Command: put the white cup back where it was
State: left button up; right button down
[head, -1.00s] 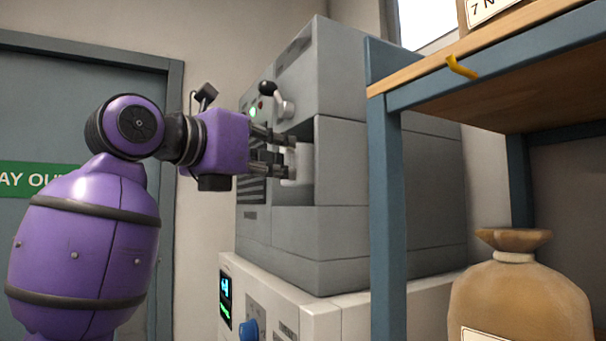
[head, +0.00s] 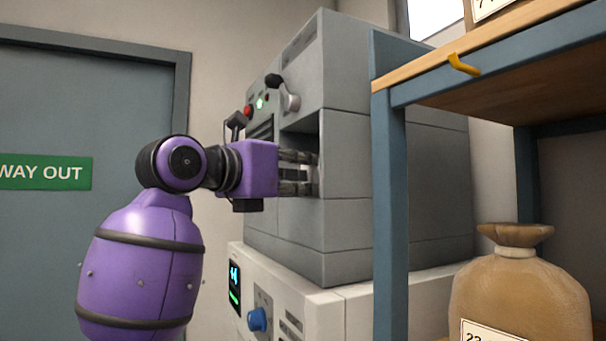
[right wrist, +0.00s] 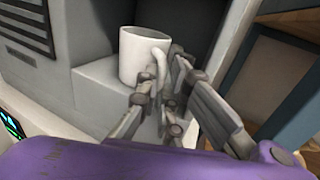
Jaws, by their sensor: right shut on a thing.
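The white cup (right wrist: 140,57) stands upright in the right wrist view, in the recess of a grey machine, on or just above its ledge (right wrist: 95,85). Its handle faces my right gripper (right wrist: 168,80), whose fingers are shut on the handle. In the head view my right gripper (head: 312,172) reaches into the recess of the grey machine (head: 350,160). There the cup is almost wholly hidden by the fingers and the recess wall. My left gripper is in neither view.
A shelf with a blue post (head: 388,220) stands close on the right of the machine. A tied brown sack (head: 520,295) is below it. A lever (head: 288,98) juts out above the recess. A white unit with a blue knob (head: 257,319) is under the machine.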

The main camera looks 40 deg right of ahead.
jog(key=c, duration=1.9)
grip_release()
pick_arm(q)
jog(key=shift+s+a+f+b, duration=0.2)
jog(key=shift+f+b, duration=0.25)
jog(key=shift+b, duration=0.15)
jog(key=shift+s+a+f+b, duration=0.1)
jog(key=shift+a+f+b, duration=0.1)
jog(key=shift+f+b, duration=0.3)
pick_arm(e)
jog(key=shift+s+a+r, duration=0.1)
jog(key=shift+s+a, duration=0.1)
jog(key=shift+a, duration=2.8)
jog(key=shift+s+a+r, duration=0.1)
jog(key=shift+s+a, duration=0.1)
jog(key=shift+a, duration=2.8)
